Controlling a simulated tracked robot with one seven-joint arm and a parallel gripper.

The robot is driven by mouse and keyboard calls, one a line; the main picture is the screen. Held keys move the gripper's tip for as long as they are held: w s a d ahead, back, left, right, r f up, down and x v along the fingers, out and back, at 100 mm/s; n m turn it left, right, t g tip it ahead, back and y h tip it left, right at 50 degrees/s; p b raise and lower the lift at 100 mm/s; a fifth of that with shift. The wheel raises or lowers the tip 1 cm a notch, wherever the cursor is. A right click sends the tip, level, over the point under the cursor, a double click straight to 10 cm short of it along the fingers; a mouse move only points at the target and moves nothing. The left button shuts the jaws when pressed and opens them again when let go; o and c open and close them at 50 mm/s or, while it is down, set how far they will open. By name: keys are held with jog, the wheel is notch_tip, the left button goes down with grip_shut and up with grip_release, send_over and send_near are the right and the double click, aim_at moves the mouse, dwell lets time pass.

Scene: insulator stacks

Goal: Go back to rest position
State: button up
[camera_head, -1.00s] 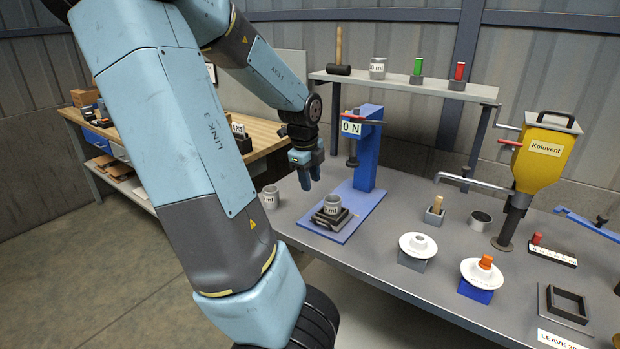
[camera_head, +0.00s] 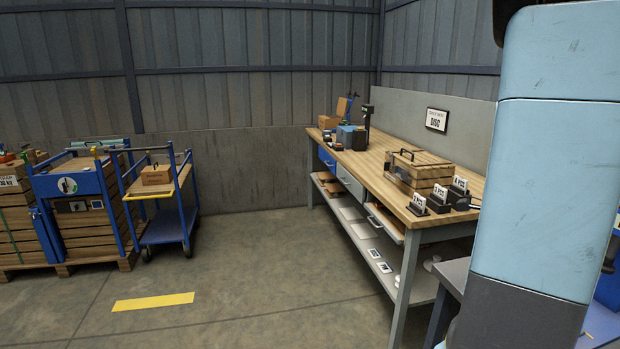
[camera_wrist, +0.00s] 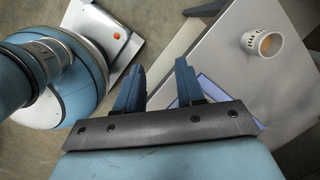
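My gripper (camera_wrist: 158,82) shows in the wrist view with its two blue fingers apart and nothing between them. It is above the floor beside the grey table (camera_wrist: 205,55). A pale cup with dark lettering (camera_wrist: 263,43) stands on that table, right of the fingers and apart from them. Part of a blue plate (camera_wrist: 214,88) shows just right of the fingers, partly hidden by my gripper. In the head view my arm fills the right side, and my gripper is out of that view.
A wooden workbench (camera_head: 378,176) with a wooden box (camera_head: 418,172) and small number signs (camera_head: 438,196) stands right of centre. A blue trolley (camera_head: 163,230) and slatted crates (camera_head: 88,232) stand at the left. The floor between is clear, with a yellow stripe (camera_head: 153,301).

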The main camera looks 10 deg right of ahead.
jog(key=a+r+n+t+y, duration=0.1)
jog(key=a+r+n, duration=0.4)
jog(key=a+n, duration=0.25)
jog(key=a+r+n+t, duration=0.1)
jog(key=a+r+n, duration=0.3)
jog(key=a+n, duration=0.3)
jog(key=s+a+r+n+t+h, duration=0.1)
jog(key=s+a+r+n, duration=0.2)
jog(key=s+a+n, duration=0.1)
jog(key=s+a+r+n+h, duration=0.1)
jog(key=s+a+r+n, duration=0.2)
jog(key=a+n, duration=0.4)
jog(key=shift+s+a+r+t, duration=0.35)
jog(key=shift+a+r+t, duration=0.05)
jog(key=shift+a+r, duration=0.4)
jog(key=shift+n, duration=0.25)
